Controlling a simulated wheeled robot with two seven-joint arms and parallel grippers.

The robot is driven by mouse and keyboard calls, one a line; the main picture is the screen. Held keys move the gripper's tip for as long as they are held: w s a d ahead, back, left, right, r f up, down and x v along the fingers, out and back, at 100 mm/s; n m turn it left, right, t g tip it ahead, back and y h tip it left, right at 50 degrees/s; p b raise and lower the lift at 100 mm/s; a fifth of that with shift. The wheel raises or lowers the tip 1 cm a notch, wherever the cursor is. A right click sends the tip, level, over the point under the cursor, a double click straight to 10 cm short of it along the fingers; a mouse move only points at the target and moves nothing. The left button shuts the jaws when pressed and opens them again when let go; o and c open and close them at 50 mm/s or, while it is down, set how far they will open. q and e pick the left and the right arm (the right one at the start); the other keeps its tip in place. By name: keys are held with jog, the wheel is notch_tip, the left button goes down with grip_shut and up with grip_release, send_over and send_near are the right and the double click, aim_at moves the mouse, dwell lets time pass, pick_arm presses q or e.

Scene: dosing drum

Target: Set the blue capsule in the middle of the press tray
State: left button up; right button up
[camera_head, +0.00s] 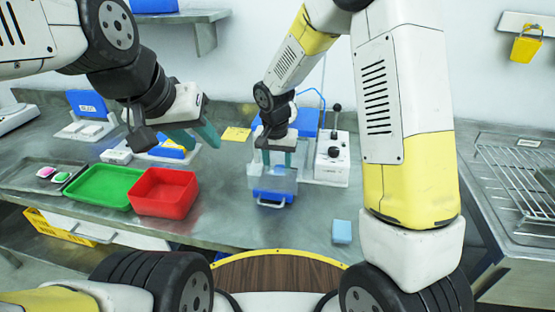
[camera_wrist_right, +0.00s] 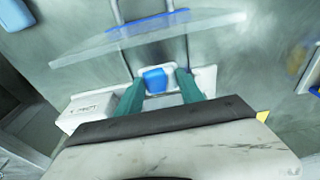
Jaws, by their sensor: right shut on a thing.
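The blue capsule (camera_wrist_right: 155,80) is between the teal fingertips of my right gripper (camera_wrist_right: 160,80) in the right wrist view. My right gripper is shut on it. A small pale tray (camera_wrist_right: 143,72) shows just behind and around the capsule; I cannot tell whether they touch. In the head view my right gripper (camera_head: 277,155) points down into the press, behind its clear guard (camera_head: 284,183); the capsule is hidden there. My left gripper (camera_head: 196,138) hangs open and empty above the bench, left of the press.
A red bin (camera_head: 165,205), a green tray (camera_head: 104,200) and a dark tray (camera_head: 30,176) with pink and green capsules stand at the left. A control box with a lever (camera_head: 332,158) is right of the press. A light-blue block (camera_head: 342,232) lies near the front edge.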

jog(key=shift+f, duration=1.45)
jog(key=shift+f, duration=0.1)
jog(key=o, duration=1.3)
notch_tip(320, 180, up, 12)
jog(key=s, duration=0.2)
jog(key=s+d+r+n+t+y, duration=0.1)
jog(key=s+d+r+t+y, duration=0.1)
jog(key=s+d+r, duration=0.8)
jog(key=s, duration=0.2)
jog(key=s+d+r+n+t, duration=0.1)
jog(key=s+d+r, duration=0.1)
jog(key=s, duration=0.1)
jog(key=s+d+r+t, duration=0.1)
jog(key=s+d, duration=0.1)
jog(key=s, duration=0.2)
jog(key=shift+d+r+n+y, duration=0.15)
jog(key=shift+r+n+y, duration=0.15)
jog(key=shift+r+n, duration=0.1)
